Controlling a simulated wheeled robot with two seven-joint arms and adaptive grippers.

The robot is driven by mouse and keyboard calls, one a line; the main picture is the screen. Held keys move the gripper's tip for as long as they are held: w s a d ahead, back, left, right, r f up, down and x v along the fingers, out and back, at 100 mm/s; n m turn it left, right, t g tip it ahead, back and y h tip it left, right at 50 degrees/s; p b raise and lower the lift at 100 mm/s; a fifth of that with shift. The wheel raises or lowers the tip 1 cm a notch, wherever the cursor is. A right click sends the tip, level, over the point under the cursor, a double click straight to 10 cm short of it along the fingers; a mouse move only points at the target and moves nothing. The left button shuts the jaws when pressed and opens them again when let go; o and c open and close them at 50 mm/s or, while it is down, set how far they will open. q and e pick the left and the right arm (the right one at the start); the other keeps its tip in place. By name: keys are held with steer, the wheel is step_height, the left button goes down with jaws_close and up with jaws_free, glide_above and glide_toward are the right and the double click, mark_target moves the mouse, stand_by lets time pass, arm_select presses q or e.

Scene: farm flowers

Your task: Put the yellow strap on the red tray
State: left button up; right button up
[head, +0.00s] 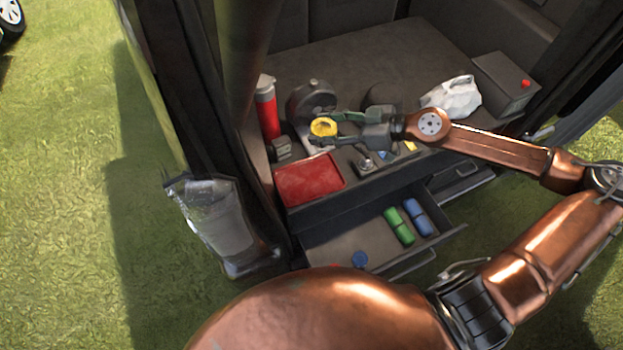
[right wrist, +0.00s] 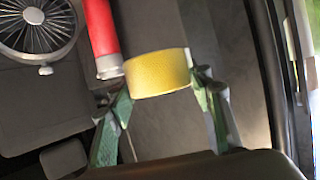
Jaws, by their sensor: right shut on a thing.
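The yellow strap (head: 323,127) is a rolled yellow band held above the vehicle's cargo floor. My right gripper (head: 328,128) is shut on it; in the right wrist view the strap (right wrist: 158,74) sits between the green fingertips (right wrist: 160,85). The red tray (head: 309,180) lies at the front left of the cargo area, below and slightly left of the strap in the head view. No object shows on the tray. My left gripper is not in view.
A red cylinder (head: 267,108) stands behind the tray, and a dark round fan (head: 311,98) stands beyond the strap. An open drawer (head: 335,243) below holds green rolls (head: 399,226) and blue rolls (head: 417,217). A white bag (head: 453,97) and dark box (head: 504,84) are at right.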

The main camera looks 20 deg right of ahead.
steer(key=w+d+f+m+t+h+p, duration=0.3)
steer(key=w+d+f+m+p, duration=0.15)
steer(key=w+d+f, duration=0.3)
steer(key=h+p, duration=0.2)
steer(key=p, duration=0.1)
glide_above(293, 186)
steer(key=shift+m+t, duration=0.3)
steer(key=shift+m, duration=0.15)
steer(key=f, duration=1.7)
steer(key=shift+d, duration=0.2)
steer(key=shift+w+f, duration=0.1)
steer(key=shift+f, duration=0.4)
steer(key=shift+a+f+b, duration=0.2)
steer(key=shift+f+b, duration=0.35)
steer(key=shift+f, duration=1.4)
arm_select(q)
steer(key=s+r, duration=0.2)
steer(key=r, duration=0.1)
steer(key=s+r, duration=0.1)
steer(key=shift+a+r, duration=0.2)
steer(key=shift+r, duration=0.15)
arm_select(e)
steer(key=shift+r, duration=0.1)
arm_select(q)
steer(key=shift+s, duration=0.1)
